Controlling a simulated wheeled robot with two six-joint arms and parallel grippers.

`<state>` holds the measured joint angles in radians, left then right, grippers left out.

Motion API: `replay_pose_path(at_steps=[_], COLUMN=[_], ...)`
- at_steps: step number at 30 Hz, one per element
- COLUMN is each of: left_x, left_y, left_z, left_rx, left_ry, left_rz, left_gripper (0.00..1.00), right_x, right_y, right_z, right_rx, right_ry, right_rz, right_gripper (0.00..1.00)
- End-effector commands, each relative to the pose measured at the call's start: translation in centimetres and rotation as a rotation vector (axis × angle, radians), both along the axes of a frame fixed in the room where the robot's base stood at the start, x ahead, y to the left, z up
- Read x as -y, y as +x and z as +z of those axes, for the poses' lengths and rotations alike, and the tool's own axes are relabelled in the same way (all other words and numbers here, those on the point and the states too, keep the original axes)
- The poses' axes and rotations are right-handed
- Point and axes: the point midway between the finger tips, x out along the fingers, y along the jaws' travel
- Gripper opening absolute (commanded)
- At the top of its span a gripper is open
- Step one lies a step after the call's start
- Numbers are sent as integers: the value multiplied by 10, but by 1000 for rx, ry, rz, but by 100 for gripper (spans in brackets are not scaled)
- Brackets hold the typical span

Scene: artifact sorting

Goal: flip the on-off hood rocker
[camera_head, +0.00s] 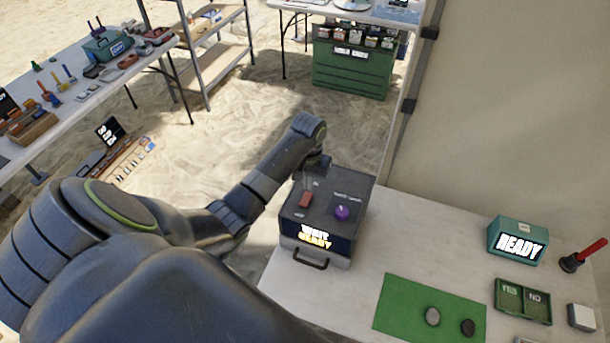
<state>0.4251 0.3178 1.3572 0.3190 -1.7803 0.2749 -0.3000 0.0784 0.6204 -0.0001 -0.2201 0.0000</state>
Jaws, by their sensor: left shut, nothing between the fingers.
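The hood (357,238) is a dark grey box on the table, with a lit display (314,236) on its front and a handle below. A red rocker (306,200) sits on the left of its top. A purple knob (342,213) stands to the right of the rocker. My left arm reaches in from the left. My left gripper (314,178) is small in view, shut and empty, over the back left of the hood's top, just behind the rocker. I cannot tell whether it touches anything. My right gripper is not in view.
A green mat (400,312) with two stones lies right of the hood. Beyond it are a teal box reading READY (517,241), a green YES/NO tray (523,301), a white block (581,317) and a red-handled tool (584,255). A wall rises behind the table.

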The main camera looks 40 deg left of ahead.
Motion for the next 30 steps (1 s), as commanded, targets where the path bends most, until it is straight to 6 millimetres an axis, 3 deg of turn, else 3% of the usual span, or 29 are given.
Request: replay_pose_path(at_steps=[15,30], left_x=[0,0], left_y=[1,0], left_z=[39,42], left_rx=[2,1], left_ry=[0,0], left_rz=[0,0], left_gripper=[0,0], right_x=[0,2], right_y=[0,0], right_z=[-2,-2], right_rx=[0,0], right_ry=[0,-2], right_rz=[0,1], right_gripper=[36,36])
